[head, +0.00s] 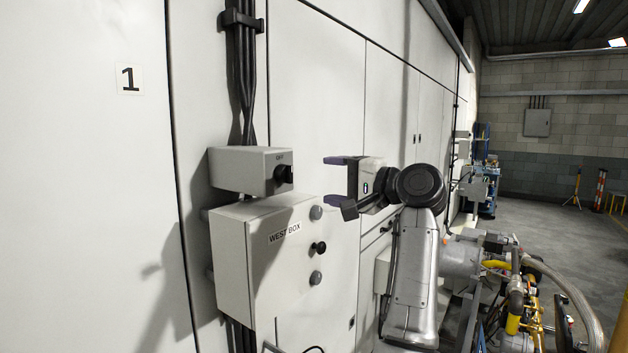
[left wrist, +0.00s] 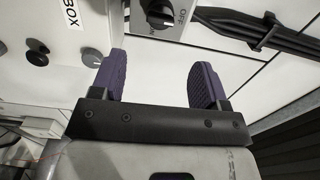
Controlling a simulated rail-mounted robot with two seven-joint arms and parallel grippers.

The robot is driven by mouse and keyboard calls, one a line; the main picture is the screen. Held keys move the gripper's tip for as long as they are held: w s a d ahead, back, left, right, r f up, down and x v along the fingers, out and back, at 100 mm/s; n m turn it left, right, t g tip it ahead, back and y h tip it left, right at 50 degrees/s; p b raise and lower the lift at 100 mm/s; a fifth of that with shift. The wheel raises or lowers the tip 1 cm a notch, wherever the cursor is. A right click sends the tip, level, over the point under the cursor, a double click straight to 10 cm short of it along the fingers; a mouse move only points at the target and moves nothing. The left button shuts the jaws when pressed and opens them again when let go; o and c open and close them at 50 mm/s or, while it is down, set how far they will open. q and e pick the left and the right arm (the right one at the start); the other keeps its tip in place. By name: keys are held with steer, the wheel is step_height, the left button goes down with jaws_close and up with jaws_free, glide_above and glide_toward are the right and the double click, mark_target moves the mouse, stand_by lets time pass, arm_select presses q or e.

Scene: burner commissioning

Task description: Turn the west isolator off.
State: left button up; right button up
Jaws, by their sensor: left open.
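The isolator is a small grey box (head: 235,170) on the white wall, just above the box labelled WEST BOX (head: 232,265). Its black rotary knob (head: 284,174) is on the right-hand face, under a small label. In the left wrist view the knob (left wrist: 158,13) is at the top, with OFF printed beside it. I cannot tell exactly where the knob points. My left gripper (head: 332,180) is open and empty, right of the knob and apart from it, fingers toward it. Its purple-padded fingers (left wrist: 158,72) show in the left wrist view. My right gripper is not seen.
The west box's face carries a black knob (head: 319,247) between two grey round fittings, below the gripper. Black cables (head: 244,75) run up the wall above the isolator. Pipework (head: 520,290) stands at the lower right. Open floor (head: 545,225) lies beyond.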

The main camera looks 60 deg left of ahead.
arm_select(q)
steer(key=v, duration=0.3)
stand_by(0.4)
stand_by(0.3)
